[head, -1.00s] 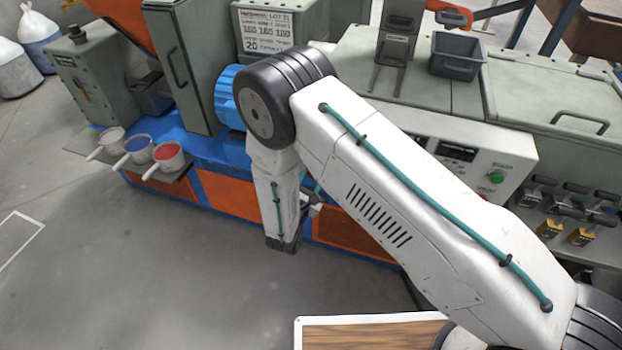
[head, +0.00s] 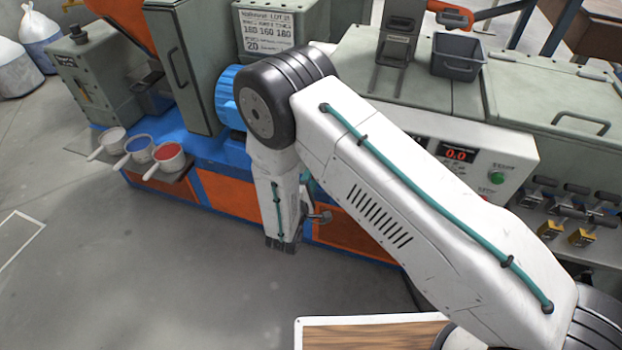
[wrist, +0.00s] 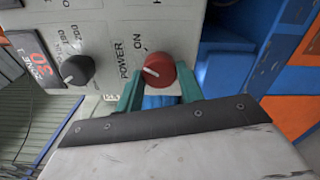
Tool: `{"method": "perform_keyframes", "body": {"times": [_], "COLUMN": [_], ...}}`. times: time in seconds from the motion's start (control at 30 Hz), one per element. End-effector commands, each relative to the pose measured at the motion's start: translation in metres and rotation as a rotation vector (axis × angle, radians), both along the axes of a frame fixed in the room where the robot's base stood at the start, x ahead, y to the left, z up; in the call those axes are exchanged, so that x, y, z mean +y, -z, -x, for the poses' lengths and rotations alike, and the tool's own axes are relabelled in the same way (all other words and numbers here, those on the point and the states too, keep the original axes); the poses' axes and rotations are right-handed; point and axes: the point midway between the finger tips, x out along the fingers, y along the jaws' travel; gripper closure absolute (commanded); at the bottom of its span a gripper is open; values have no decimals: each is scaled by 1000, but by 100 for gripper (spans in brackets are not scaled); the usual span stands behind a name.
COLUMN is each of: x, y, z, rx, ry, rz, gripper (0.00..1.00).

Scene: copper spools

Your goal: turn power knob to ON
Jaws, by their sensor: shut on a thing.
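The red power knob (wrist: 158,70) is on a light panel in the wrist view, beside the printed words POWER and ON. Its white mark points to the left in the picture, near the ON print. My gripper (wrist: 160,84) is shut on the knob, with one green finger on each side of it. In the head view my arm hides the knob and the gripper's fingers.
A black knob (wrist: 77,70) and a lit red display (wrist: 40,67) are left of the power knob. In the head view, a red display (head: 457,155) reads 0.0 near a green button (head: 497,177). Ladles (head: 168,158) stand on a shelf at left.

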Motion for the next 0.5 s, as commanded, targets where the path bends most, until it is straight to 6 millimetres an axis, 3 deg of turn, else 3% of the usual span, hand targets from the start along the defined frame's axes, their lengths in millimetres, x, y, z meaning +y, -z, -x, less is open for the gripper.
{"method": "perform_keyframes", "body": {"times": [0.5], "x": [1], "y": [0], "z": [0], "rx": [-81], "ry": [-2], "rz": [-223], "gripper": [85]}}
